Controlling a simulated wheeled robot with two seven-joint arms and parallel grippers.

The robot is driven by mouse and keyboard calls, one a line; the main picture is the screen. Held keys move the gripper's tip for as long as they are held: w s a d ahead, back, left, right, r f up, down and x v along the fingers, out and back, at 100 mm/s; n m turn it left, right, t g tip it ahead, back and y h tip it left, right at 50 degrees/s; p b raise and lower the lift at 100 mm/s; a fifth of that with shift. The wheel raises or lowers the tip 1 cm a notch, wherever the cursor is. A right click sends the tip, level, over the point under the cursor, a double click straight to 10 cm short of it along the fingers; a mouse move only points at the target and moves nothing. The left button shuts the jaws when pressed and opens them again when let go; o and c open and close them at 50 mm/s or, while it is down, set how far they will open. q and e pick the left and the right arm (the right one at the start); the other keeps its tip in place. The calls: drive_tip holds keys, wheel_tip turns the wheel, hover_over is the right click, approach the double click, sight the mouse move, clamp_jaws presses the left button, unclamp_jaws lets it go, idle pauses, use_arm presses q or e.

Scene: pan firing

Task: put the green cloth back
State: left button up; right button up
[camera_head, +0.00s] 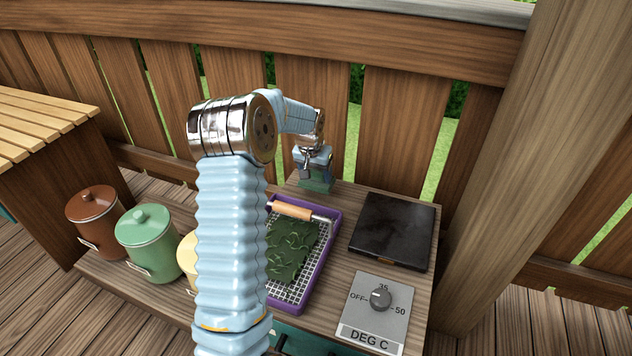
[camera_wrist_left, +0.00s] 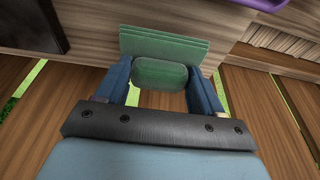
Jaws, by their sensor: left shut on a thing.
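The green cloth (camera_head: 317,184) shows at the back edge of the wooden table, behind the purple tray. My left gripper (camera_head: 313,164) is above it, pointing down, and is shut on it. In the left wrist view the cloth (camera_wrist_left: 165,47) looks like a folded stack of flat layers, with a rounded green part between the two blue fingers of the gripper (camera_wrist_left: 160,84). I cannot tell whether the cloth touches the tabletop. My right gripper is not in view.
A purple-rimmed tray (camera_head: 333,228) holds dark green leaves and a wooden-handled tool (camera_head: 292,210). A dark square plate (camera_head: 392,230) and a dial panel (camera_head: 378,312) are to the right. Brown (camera_head: 95,218) and green (camera_head: 147,240) lidded canisters stand left. A wooden fence is behind.

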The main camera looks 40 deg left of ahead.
sight(316, 180)
use_arm(q)
drive_tip(key=shift+w+a+f, duration=0.1)
drive_tip(key=shift+w+f, duration=0.05)
drive_tip(key=shift+f, duration=0.15)
drive_tip(key=shift+b+x, duration=1)
drive_tip(key=shift+x, duration=0.55)
drive_tip(key=shift+f, duration=0.1)
drive_tip(key=shift+f, duration=0.3)
drive_tip(key=o, duration=1.4)
drive_tip(key=shift+r, duration=0.1)
